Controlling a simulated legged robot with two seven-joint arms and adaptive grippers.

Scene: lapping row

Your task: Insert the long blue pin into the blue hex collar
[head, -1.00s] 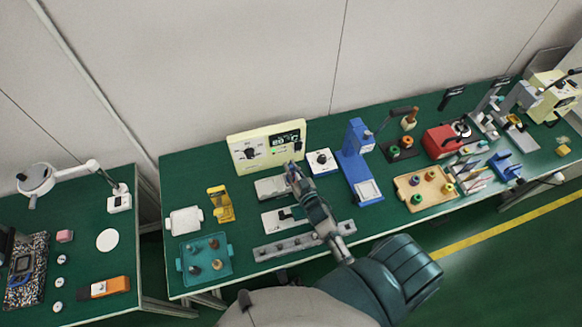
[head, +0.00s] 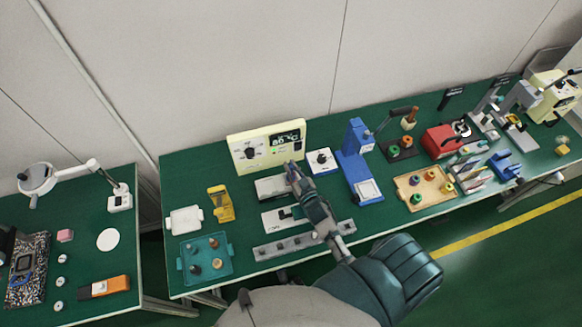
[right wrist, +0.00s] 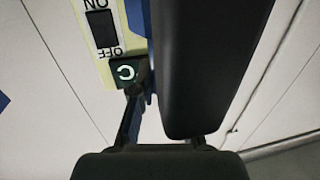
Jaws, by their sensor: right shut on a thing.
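My right gripper (head: 292,168) is above the bench in front of the cream instrument box, over a grey block. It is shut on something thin. In the right wrist view, a dark blue sliver that looks like part of the long blue pin (right wrist: 152,100) shows beside the black finger, and the rest is hidden. I cannot make out the blue hex collar. A white plate with a dark fitting (head: 283,217) lies on the bench just below the gripper in the picture. My left gripper is not in view.
The cream instrument box (head: 265,150) stands close behind the gripper. A blue press (head: 357,165) is to the right. A teal tray (head: 204,258) with several pegs and a yellow stand (head: 221,204) are to the left. A grey rail (head: 300,241) lies near the front edge.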

